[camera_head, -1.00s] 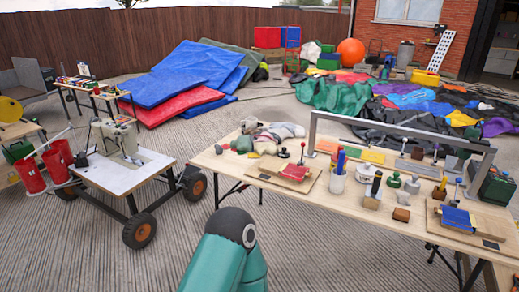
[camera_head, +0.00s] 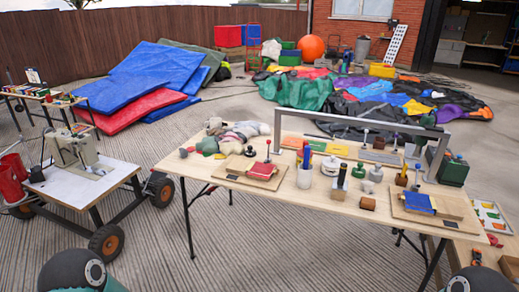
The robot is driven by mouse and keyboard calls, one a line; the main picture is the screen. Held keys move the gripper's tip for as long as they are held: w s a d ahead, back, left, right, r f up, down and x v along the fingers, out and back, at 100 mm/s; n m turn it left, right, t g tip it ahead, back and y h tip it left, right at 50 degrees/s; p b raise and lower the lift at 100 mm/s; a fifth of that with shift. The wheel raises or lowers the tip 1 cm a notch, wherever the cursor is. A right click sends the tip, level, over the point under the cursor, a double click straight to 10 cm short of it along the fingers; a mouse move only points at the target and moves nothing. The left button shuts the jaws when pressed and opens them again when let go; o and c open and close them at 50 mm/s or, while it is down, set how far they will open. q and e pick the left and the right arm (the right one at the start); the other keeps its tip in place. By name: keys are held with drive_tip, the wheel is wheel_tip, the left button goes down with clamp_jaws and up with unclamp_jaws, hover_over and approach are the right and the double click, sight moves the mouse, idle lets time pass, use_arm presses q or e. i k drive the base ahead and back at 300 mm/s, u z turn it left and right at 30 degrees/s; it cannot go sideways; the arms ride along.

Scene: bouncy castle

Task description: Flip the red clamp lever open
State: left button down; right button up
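A thin upright lever with a red knob (camera_head: 268,143) stands at the back of a wooden board (camera_head: 232,176) on the left half of the long table (camera_head: 330,202). It looks like the red clamp lever. The details of the clamp are too small to tell. Neither of my grippers is in view. Only rounded dark and teal parts of my arms show at the bottom left and bottom right edges, well short of the table.
A wheeled cart (camera_head: 90,185) is left. Floor before the table is clear.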

sight(268, 142)
drive_tip(key=u, duration=0.1)
drive_tip(key=i, duration=1)
drive_tip(key=z, duration=0.05)
